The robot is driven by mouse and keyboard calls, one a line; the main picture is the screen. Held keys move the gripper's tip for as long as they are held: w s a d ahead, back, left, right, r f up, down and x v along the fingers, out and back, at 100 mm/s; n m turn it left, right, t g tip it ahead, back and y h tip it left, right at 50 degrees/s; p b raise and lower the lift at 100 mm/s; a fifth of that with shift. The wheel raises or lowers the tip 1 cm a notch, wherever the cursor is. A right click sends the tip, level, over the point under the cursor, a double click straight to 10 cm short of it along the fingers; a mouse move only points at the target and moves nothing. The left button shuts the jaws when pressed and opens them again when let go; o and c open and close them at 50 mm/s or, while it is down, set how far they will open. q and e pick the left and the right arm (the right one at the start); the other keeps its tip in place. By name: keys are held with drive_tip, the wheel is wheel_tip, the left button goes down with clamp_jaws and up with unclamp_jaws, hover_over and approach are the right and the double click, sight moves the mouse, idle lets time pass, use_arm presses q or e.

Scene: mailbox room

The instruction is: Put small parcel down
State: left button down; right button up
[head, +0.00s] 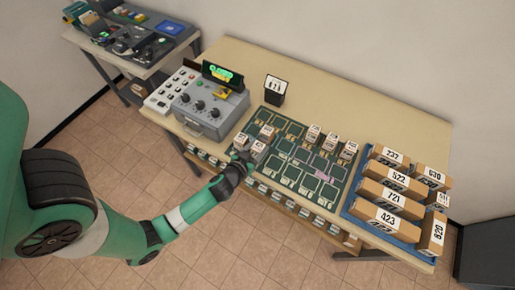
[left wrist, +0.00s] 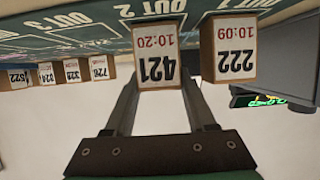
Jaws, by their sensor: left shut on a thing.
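My left gripper (head: 240,165) is at the front left edge of the green sorting mat (head: 284,146) on the table. In the left wrist view, which is upside down, its two fingers (left wrist: 157,100) are shut on a small parcel (left wrist: 157,55) labelled 421, 10:20. The parcel is at the mat's OUT 2 marking; I cannot tell whether it touches the mat. Another small parcel (left wrist: 228,50), labelled 222, 10:09, sits beside it near OUT 1, a narrow gap apart. My right gripper is not in view.
Several small parcels (head: 313,133) stand in a row farther right on the mat. A grey machine (head: 208,102) with knobs is to the left. A small number sign (head: 274,89) stands behind. A blue tray (head: 352,207) with larger numbered boxes is at right. Several mat squares are empty.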

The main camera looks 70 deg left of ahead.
use_arm(q)
drive_tip(key=c, duration=0.7)
unclamp_jaws()
drive_tip(key=shift+f, duration=0.15)
drive_tip(key=o, duration=0.5)
drive_tip(key=shift+r, duration=0.3)
drive_tip(key=shift+s+d, duration=0.25)
drive_tip(key=shift+s, duration=0.05)
drive_tip(key=v, duration=1.1)
drive_tip(key=shift+s, duration=0.15)
